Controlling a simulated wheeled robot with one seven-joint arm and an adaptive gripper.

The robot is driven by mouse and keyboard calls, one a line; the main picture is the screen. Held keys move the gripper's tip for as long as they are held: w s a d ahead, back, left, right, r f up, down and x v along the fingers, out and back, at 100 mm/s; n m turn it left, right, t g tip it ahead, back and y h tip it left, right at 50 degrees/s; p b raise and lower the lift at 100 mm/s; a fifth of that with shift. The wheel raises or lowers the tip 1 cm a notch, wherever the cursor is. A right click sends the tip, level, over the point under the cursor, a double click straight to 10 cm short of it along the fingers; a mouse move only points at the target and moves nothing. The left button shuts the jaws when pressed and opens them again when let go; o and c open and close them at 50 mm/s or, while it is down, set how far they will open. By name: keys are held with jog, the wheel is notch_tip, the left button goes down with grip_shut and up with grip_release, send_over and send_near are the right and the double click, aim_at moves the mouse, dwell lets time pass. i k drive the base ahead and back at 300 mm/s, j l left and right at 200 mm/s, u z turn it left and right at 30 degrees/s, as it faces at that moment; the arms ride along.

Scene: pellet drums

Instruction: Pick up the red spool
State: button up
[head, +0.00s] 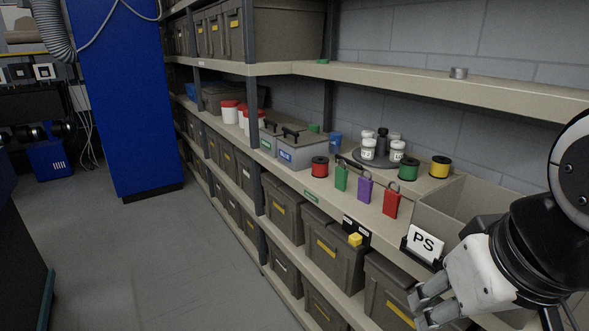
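The red spool (320,167) stands upright on the middle shelf, with dark rims at top and bottom. It is left of the green tag (341,178) and right of the grey lidded box. My gripper (419,308) is at the lower right, in front of the shelf and below the middle shelf's edge. Its two fingers look apart with nothing between them. It is well away from the red spool, to the right and nearer to me.
A green spool (408,171) and a yellow spool (440,167) stand farther right. Purple (364,188) and red (391,203) tags, a turntable (372,163) with jars, and a PS sign (424,243) are on the same shelf. The upper shelf (440,79) overhangs behind. Floor at left is clear.

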aim_at(319, 164)
jog(key=i+j+z, duration=0.15)
jog(key=z, duration=0.45)
jog(key=i+j+z, duration=0.3)
jog(key=j, duration=0.3)
jog(key=i+j+z, duration=0.1)
jog(key=j, duration=0.25)
jog(key=i+j+z, duration=0.15)
jog(key=j, duration=0.25)
jog(key=i+j, duration=0.15)
jog(key=j, duration=0.2)
jog(key=i+j, duration=0.15)
jog(key=j, duration=0.25)
jog(key=i+j, duration=0.15)
jog(key=j, duration=0.2)
jog(key=i+j, duration=0.15)
jog(key=j, duration=0.25)
jog(key=i+j+z, duration=0.1)
jog(key=j, duration=0.25)
jog(key=i+j, duration=0.2)
jog(key=j, duration=0.2)
